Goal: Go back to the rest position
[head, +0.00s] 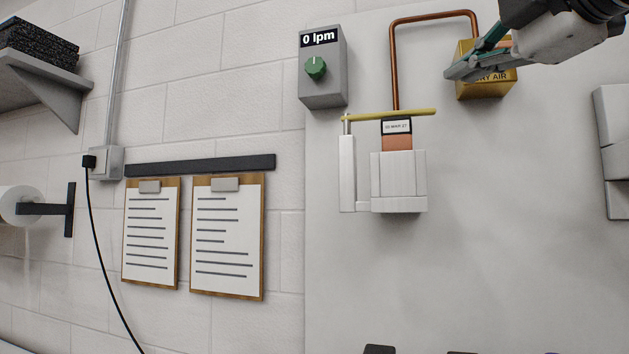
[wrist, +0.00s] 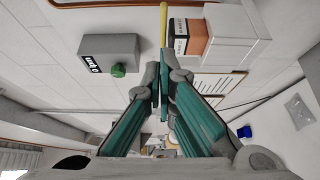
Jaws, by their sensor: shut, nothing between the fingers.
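My gripper (head: 452,74) is at the upper right of the head view, in front of the gold box (head: 487,88) marked "DRY AIR" and hiding part of it. In the wrist view my gripper (wrist: 160,70) has its green-sided fingers together, with nothing seen between them. The white fixture (head: 398,182) with a copper-coloured block, a small label and a yellow bar (head: 390,115) on top is on the grey panel. It stands left of and below my gripper, apart from it in the head view. The fixture also shows at the top of the wrist view (wrist: 232,35).
A grey box (head: 322,85) reads "0 lpm" and has a green knob (head: 316,68). A copper pipe (head: 394,65) arches above the fixture. Two clipboards (head: 150,235) (head: 227,240) hang on the left wall. A white block (head: 612,150) is at the right edge. The panel (head: 500,240) below my gripper is clear.

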